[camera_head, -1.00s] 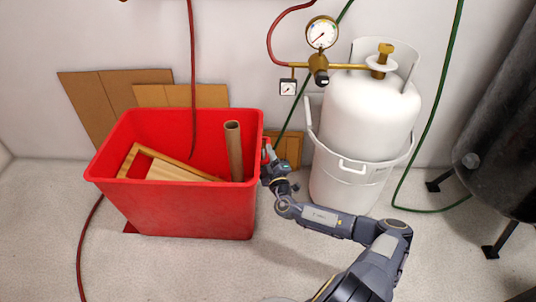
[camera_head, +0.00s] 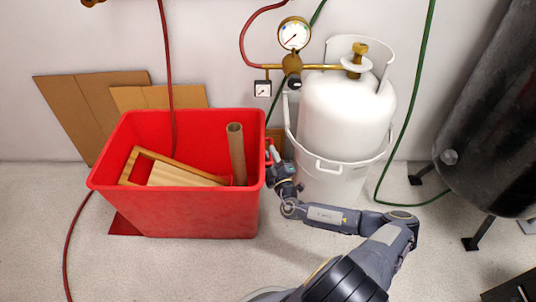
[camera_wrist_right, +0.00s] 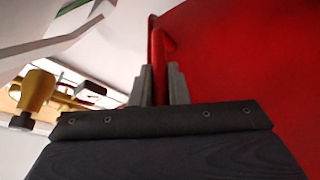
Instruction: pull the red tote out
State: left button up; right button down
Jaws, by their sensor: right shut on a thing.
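The red tote (camera_head: 190,212) stands on the floor left of centre in the head view, upright and open at the top. It holds a wooden frame and board (camera_head: 172,170) and a brown tube (camera_head: 236,154). My right gripper (camera_head: 270,152) is at the tote's right side. In the right wrist view, its two grey fingers (camera_wrist_right: 159,86) are shut on a red handle bar (camera_wrist_right: 158,55), with the tote's red wall (camera_wrist_right: 245,60) beside it. My left gripper is not in view.
A white gas cylinder (camera_head: 347,110) in a white bucket-like holder (camera_head: 330,178) stands close right of my right gripper. Cardboard sheets (camera_head: 75,100) lean on the wall behind. A red hose (camera_head: 68,245) lies left of the tote. A dark tank (camera_head: 490,130) stands far right.

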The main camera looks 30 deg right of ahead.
jog(key=shift+s+d, duration=0.1)
jog(key=shift+d, duration=0.1)
jog(key=c, duration=1.4)
grip_release()
jog(key=shift+s+d, duration=0.1)
jog(key=shift+s, duration=0.2)
jog(key=p+v, duration=0.2)
jog(key=v, duration=0.5)
jog(key=shift+s, duration=0.15)
jog(key=shift+f, duration=0.1)
